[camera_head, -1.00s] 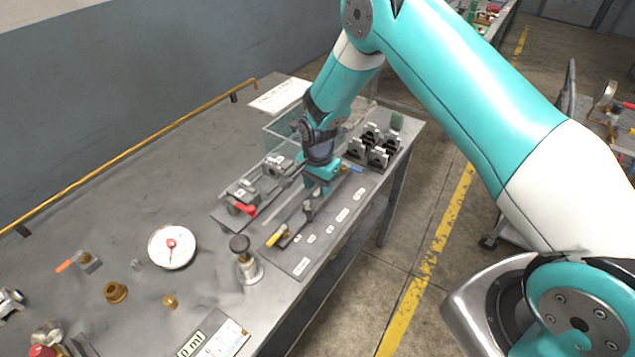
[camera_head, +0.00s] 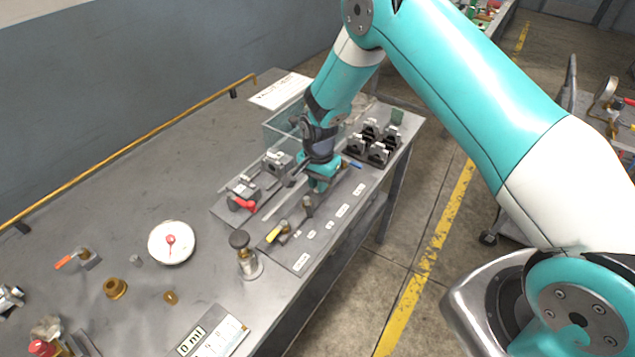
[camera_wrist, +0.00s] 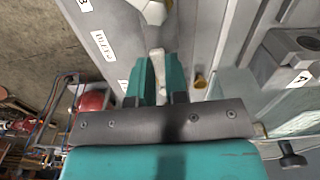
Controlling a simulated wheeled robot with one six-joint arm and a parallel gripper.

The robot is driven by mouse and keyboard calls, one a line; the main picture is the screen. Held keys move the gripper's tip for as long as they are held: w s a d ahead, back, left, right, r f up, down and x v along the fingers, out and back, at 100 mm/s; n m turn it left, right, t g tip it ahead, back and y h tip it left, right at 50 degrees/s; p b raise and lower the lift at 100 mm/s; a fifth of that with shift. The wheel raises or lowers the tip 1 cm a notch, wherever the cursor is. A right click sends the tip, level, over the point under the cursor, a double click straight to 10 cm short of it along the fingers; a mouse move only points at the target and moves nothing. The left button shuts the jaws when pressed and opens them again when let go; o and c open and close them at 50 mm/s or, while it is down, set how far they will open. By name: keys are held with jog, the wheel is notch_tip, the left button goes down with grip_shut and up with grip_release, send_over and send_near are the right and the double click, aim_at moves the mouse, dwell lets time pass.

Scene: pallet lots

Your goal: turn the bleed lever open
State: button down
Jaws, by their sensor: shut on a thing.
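My gripper (camera_head: 319,186) is low over the grey labelled plate (camera_head: 272,251) on the bench. In the wrist view its two teal fingers (camera_wrist: 159,75) are closed around a pale narrow lever (camera_wrist: 157,57). The lever runs up to a pale rounded valve body (camera_wrist: 153,12) at the top edge. In the head view my gripper hides most of this lever. A small upright fitting (camera_head: 308,206) stands just in front of the fingers. I cannot read the plate labels well enough to tell which one names the bleed lever.
A yellow-handled valve (camera_head: 277,231) sits on the plate's near end. A red-handled valve (camera_head: 243,204) is on the plate to the left. Black blocks (camera_head: 377,154) stand behind right, a clear bin (camera_head: 283,128) behind.

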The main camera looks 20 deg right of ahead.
jog(key=n+b, duration=0.1)
jog(key=n, duration=0.1)
jog(key=s+d+n+b, duration=0.1)
jog(key=n, duration=0.2)
jog(key=shift+d+f+b, duration=0.15)
jog(key=shift+d+b, duration=0.05)
jog(key=shift+b, duration=0.15)
jog(key=n, duration=0.1)
jog(key=d+n+b, duration=0.1)
jog(key=n, duration=0.1)
jog(key=shift+s+d, duration=0.1)
jog(key=shift+s, duration=0.1)
jog(key=n, duration=0.1)
jog(key=d+n+b, duration=0.1)
jog(key=n, duration=0.1)
jog(key=n+b, duration=0.1)
jog(key=n, duration=0.1)
jog(key=shift+d, duration=0.25)
jog(key=shift+w+d+n+b, duration=0.2)
jog(key=shift+d+n+b, duration=0.15)
jog(key=shift+n, duration=0.7)
jog(key=shift+w+d+n+b, duration=0.2)
jog(key=shift+d+n, duration=0.1)
jog(key=shift+n, duration=0.75)
jog(key=c, duration=1.1)
grip_release()
